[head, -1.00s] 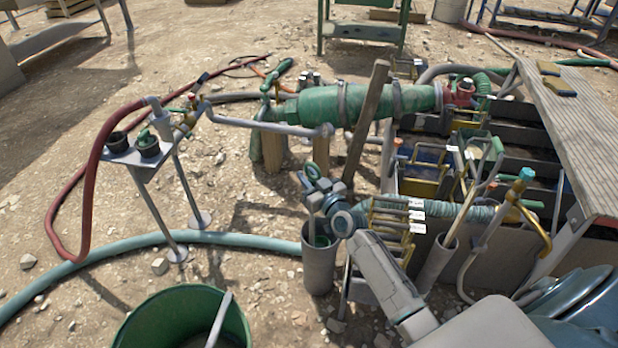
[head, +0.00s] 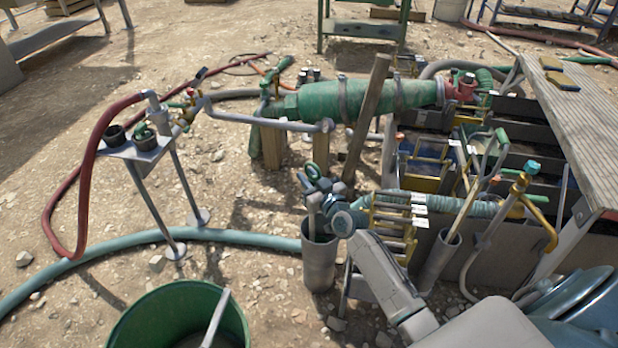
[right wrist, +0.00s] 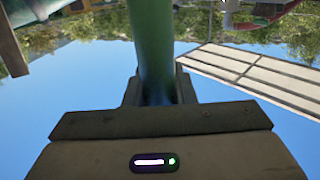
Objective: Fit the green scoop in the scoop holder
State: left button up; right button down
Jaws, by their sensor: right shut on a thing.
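My right gripper (head: 324,193) is shut on the green scoop, whose round green end (head: 316,171) sticks up above the jaws in the head view. In the right wrist view the scoop's green shaft (right wrist: 153,50) runs between the jaws. Below the gripper stands an upright grey tube (head: 319,265), which looks like the scoop holder. The gripper is above its mouth, and the scoop's lower part is hidden by the jaws and the tube wall, so I cannot tell how deep it sits. My left gripper is out of view.
A green bucket (head: 130,325) with a grey handle stands at the front left. A teal hose (head: 100,255) crosses the ground at left.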

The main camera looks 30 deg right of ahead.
jog(key=shift+f+b, duration=0.6)
jog(key=shift+b, duration=0.05)
dwell(0.6)
jog(key=c, duration=1.1)
grip_release()
jog(key=s, duration=0.3)
jog(key=s+p, duration=0.1)
jog(key=s, duration=0.3)
jog(key=s+d+p, duration=0.1)
jog(key=s, duration=0.2)
jog(key=shift+s, duration=0.4)
